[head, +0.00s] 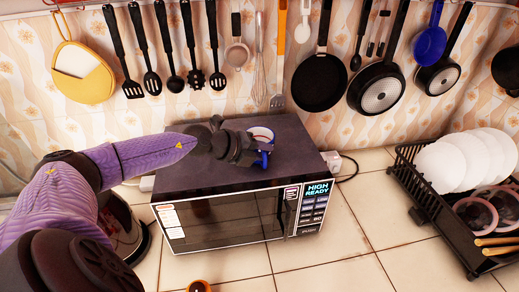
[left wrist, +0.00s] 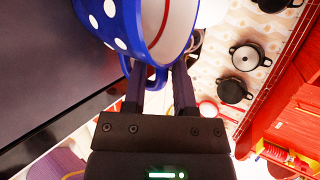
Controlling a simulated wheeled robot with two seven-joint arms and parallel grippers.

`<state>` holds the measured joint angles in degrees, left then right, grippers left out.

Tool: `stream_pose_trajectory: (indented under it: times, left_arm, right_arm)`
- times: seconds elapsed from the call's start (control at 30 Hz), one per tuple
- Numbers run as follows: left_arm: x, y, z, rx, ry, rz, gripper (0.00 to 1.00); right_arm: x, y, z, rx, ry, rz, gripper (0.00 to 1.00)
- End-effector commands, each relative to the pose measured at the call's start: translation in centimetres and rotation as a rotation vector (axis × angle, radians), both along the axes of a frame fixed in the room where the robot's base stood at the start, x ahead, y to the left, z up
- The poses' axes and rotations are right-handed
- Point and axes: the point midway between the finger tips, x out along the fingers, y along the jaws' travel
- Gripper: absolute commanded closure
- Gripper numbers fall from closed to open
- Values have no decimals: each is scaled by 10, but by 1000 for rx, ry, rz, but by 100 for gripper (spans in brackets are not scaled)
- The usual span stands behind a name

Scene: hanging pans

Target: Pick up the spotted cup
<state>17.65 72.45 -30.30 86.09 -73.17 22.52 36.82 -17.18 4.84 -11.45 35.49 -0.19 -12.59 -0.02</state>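The spotted cup (head: 262,133) stands on top of the black microwave (head: 185,178), near its right part, partly hidden by my left gripper. In the left wrist view the cup (left wrist: 112,22) is blue with white dots, with a white inside and a red line near the rim. Its blue handle (left wrist: 157,83) faces my left gripper. My left gripper (head: 256,152) is at the cup's near side. In the left wrist view its fingers (left wrist: 158,70) are apart, with the handle between them and a gap visible. My right gripper is in neither view.
Utensils and pans (head: 319,82) hang on the wall behind the microwave. A black dish rack (head: 432,205) with white plates (head: 450,163) stands to the right. Tiled counter (head: 345,225) is clear between rack and microwave. A dark kettle-like object (head: 128,225) is at the left.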

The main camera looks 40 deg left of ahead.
Motion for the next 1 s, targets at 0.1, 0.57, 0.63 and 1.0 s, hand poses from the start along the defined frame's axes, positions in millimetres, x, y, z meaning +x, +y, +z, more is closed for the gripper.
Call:
stream_pose_trajectory:
  times: [0.1,0.57,0.63,1.0]
  left_arm:
    - [0,0,0,0,0,0,66]
    - [0,0,0,0,-1,1,100]
    - [0,0,0,0,-1,1,100]
    - [0,1,62,4,-6,-2,100]
  right_arm:
    - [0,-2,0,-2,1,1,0]
    - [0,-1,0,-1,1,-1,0]
    - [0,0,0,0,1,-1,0]
    - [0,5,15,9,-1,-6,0]
